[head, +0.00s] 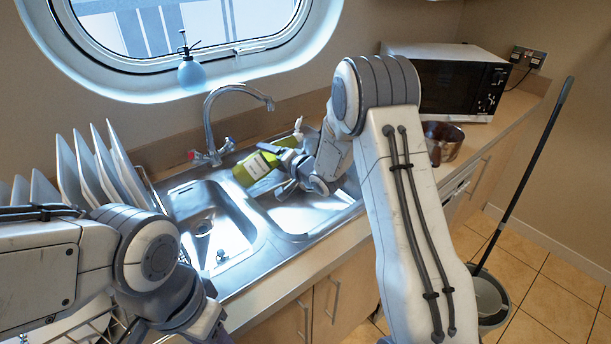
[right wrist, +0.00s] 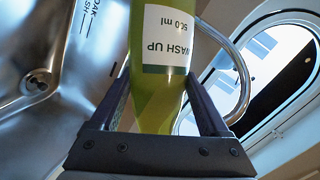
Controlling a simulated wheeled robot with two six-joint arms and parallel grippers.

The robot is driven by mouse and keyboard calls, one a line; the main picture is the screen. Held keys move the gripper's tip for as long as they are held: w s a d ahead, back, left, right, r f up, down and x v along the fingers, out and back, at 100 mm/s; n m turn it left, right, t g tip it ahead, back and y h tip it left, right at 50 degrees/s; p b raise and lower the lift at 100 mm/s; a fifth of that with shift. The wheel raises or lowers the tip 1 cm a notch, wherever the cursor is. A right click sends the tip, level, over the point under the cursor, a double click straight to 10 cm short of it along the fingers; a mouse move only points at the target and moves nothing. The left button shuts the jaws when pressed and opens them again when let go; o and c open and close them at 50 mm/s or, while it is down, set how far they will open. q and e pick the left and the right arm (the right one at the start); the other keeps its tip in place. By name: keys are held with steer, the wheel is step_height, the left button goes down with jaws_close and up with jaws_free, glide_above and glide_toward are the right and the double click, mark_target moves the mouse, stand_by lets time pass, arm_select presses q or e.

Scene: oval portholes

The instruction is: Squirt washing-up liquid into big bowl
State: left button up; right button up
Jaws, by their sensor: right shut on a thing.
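My right gripper (head: 278,168) is shut on the bottle. In the right wrist view the bottle (right wrist: 160,80) stands between the fingers, its label reading "WASH UP"; its nozzle is out of that frame. The sink has a left bowl (head: 208,207) and a right bowl (head: 300,215), the latter partly hidden by my right arm. My left gripper (head: 205,325) is low at the bottom edge, its fingers not clear.
A curved tap (head: 208,120) rises behind the sink. White plates (head: 85,165) stand in a rack at left. A spray bottle (head: 190,73) sits on the porthole sill. A saucepan (head: 443,140) and a microwave (head: 455,85) are at right. A mop (head: 525,175) stands beyond the worktop.

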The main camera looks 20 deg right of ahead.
steer(key=shift+d+n+h, duration=0.3)
steer(key=shift+n, duration=0.2)
steer(key=shift+w+d+f+n+h+b, duration=0.1)
steer(key=shift+d+f+n+h+b, duration=0.25)
steer(key=shift+f+b, duration=0.25)
steer(key=shift+n+g+h, duration=0.3)
steer(key=shift+n+h, duration=0.25)
steer(key=shift+n, duration=0.3)
steer(key=f+b, duration=0.6)
steer(key=f, duration=0.1)
steer(key=d+f+b, duration=0.1)
steer(key=f+b, duration=0.3)
steer(key=shift+w+f, duration=0.1)
steer(key=shift+f, duration=0.1)
steer(key=n+h+b, duration=0.3)
steer(key=n+b, duration=0.1)
steer(key=b, duration=0.2)
steer(key=shift+n+h, duration=0.3)
steer(key=shift+n, duration=0.1)
steer(key=shift+r+p, duration=1.7)
steer(key=shift+r, duration=0.75)
